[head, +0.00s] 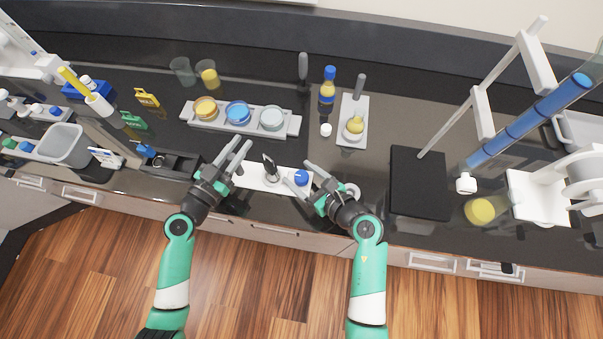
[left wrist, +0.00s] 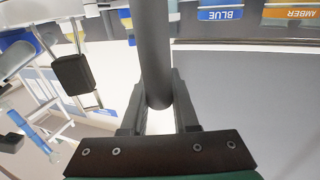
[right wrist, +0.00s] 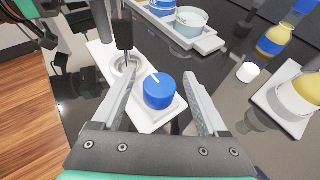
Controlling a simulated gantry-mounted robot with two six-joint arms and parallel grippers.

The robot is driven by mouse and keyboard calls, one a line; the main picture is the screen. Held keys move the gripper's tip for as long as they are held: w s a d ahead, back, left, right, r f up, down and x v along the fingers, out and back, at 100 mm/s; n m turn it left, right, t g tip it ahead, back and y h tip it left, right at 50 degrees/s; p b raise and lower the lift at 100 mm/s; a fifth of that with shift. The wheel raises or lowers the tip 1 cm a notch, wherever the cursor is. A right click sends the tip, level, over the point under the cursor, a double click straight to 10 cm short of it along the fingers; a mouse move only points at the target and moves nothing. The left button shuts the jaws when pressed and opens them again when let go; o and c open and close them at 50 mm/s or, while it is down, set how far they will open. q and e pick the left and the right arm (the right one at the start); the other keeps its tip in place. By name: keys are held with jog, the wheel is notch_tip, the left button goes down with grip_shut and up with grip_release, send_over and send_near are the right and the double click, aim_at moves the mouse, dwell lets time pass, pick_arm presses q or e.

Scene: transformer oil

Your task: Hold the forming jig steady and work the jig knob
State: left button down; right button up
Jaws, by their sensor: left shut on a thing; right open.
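The forming jig is a white plate (head: 252,182) with a ring and a blue knob (head: 301,177); the knob has a white mark on top in the right wrist view (right wrist: 158,90). A black part with thin metal prongs (right wrist: 122,35) stands over the ring. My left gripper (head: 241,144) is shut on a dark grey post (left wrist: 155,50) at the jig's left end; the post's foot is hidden. My right gripper (right wrist: 160,80) is open, its fingers on either side of the knob, with gaps showing between them and it.
Behind the jig is a tray (head: 293,127) with several coloured dishes. A bottle (head: 327,88) and a white stand (head: 352,128) with a yellow-filled flask are at the back right. A black pad (head: 418,183) lies to the right. A dark fixture (head: 172,164) is left.

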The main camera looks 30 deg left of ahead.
grip_shut()
jog(key=shift+s+f+m+t+h, duration=0.1)
jog(key=shift+m+t+h, duration=0.5)
jog(key=shift+m+t, duration=0.45)
jog(key=shift+m+t+h, duration=0.9)
jog(key=shift+m+t, duration=0.35)
grip_release()
jog(key=shift+d, duration=0.1)
